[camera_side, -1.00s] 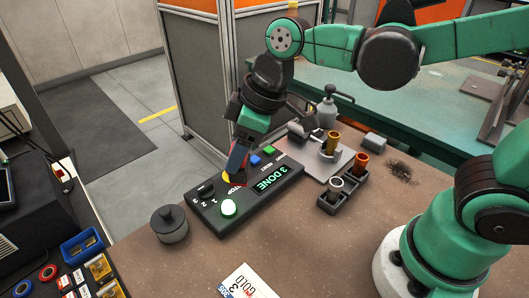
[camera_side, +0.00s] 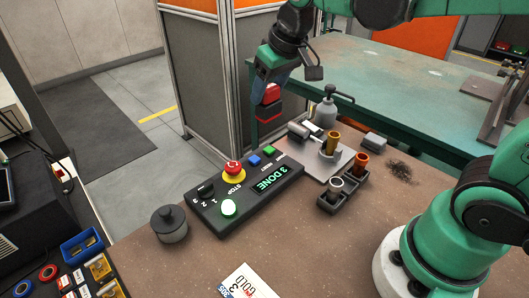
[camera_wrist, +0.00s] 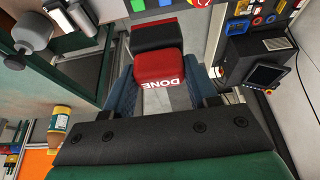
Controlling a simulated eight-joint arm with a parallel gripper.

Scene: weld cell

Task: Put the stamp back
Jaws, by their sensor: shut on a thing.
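The stamp (camera_side: 268,95) is a red block with a black lower part. It hangs in my gripper (camera_side: 262,88) above the far left edge of the brown table, behind the control panel, clear of any surface. In the wrist view the stamp (camera_wrist: 158,68) sits between the two blue fingers of my gripper (camera_wrist: 165,88), with DONE in white letters on its red face. The fingers are shut on its red part. The black part points away from my wrist. I cannot make out its stamping face.
The control panel (camera_side: 250,196) has a red STOP button (camera_side: 233,168) and a screen reading 3 DONE. A lidded pot (camera_side: 170,225) stands left.

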